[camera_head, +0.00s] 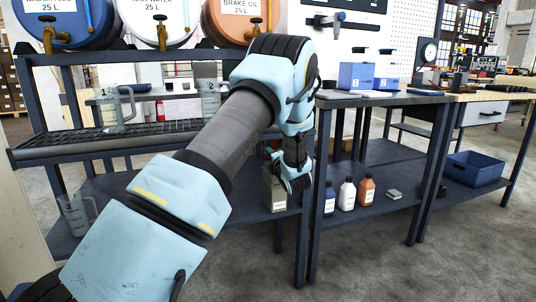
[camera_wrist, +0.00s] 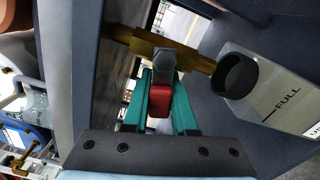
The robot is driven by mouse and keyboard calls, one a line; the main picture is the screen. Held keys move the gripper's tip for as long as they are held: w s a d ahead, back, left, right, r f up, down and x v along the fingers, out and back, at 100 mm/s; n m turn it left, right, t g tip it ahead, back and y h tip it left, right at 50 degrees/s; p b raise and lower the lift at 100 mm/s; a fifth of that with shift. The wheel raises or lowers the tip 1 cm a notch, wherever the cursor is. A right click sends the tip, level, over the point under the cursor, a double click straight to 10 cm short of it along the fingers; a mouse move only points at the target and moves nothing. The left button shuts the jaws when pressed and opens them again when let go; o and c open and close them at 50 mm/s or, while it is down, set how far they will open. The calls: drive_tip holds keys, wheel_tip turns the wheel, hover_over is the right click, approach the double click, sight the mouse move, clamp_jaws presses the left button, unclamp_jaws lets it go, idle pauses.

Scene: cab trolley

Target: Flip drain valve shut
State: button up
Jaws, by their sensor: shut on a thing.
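The drain valve shows in the wrist view as a brass body (camera_wrist: 150,45) with a grey lever (camera_wrist: 163,62) that ends in a red grip (camera_wrist: 159,101). My gripper (camera_wrist: 162,85) has its teal fingers on either side of the red grip and is shut on it. In the head view my gripper (camera_head: 295,180) is low under the wrist, by the rack's right end; the valve itself is hidden there by my arm. A grey container marked FULL (camera_wrist: 285,85) stands beside the valve, with a round black part (camera_wrist: 235,75) near the brass pipe's end.
A dark rack post (camera_wrist: 68,75) runs close along the left of my gripper in the wrist view. The same grey container (camera_head: 274,190) stands on the lower shelf. Bottles (camera_head: 347,194) stand on the shelf to the right. Drums (camera_head: 160,22) lie above; the floor in front is clear.

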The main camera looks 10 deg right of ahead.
clamp_jaws()
drive_tip(key=shift+r+m, duration=0.3)
drive_tip(key=shift+m, duration=0.5)
drive_tip(key=shift+r+m, duration=0.25)
drive_tip(key=shift+m, duration=0.55)
drive_tip(key=o, duration=0.7)
unclamp_jaws()
